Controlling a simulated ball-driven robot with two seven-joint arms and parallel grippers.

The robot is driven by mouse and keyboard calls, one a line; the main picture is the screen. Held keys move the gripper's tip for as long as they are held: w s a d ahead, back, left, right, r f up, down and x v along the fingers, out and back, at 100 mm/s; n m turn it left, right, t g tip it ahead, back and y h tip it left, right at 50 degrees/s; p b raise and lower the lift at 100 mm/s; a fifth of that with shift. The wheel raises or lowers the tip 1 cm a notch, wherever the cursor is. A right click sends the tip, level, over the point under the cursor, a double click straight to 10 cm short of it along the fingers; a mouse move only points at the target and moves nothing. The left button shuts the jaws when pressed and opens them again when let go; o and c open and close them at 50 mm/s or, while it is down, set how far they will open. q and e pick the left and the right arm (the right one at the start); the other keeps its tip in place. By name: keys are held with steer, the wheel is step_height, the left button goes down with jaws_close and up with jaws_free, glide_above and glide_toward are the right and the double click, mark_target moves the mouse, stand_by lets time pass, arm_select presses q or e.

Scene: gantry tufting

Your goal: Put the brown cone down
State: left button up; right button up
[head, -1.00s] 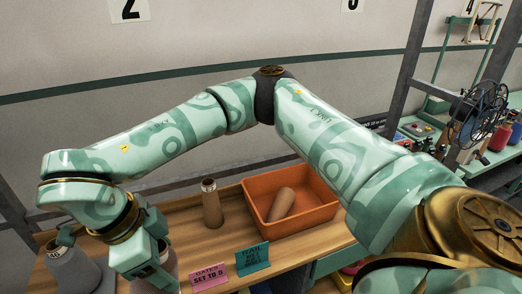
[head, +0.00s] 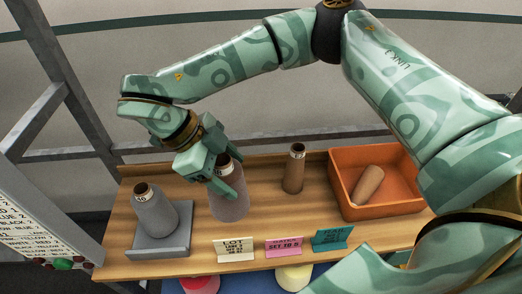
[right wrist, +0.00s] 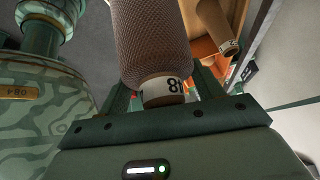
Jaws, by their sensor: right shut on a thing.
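My right gripper (head: 225,180) is shut on a brown cone (head: 229,204), gripped near its top. The cone is upright over the wooden table (head: 262,216), between a grey cone on the left and another brown cone on the right. I cannot tell whether its base touches the wood. In the right wrist view the held brown cone (right wrist: 155,40) fills the space between the fingers, its pale numbered collar close to the palm. My left gripper is not in view.
The grey cone (head: 155,212) stands on a grey platform (head: 172,246). A brown cone (head: 294,170) stands to the right. An orange bin (head: 376,212) holds a lying tan cone (head: 367,186). Cards (head: 235,250) line the front edge. Bare wood lies between the cones.

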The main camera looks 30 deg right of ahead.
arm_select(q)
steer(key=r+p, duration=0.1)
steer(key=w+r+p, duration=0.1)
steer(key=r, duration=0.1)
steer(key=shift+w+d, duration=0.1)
arm_select(e)
steer(key=w+d+f, duration=0.7)
steer(key=d+f, duration=0.1)
steer(key=f, duration=0.3)
steer(key=shift+w+f, duration=0.4)
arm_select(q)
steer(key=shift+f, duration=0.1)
arm_select(e)
steer(key=o, duration=1.4)
steer(key=shift+d, duration=0.1)
steer(key=shift+c, duration=0.2)
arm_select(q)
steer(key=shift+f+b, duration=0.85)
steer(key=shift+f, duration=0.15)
arm_select(e)
steer(key=v, duration=1.2)
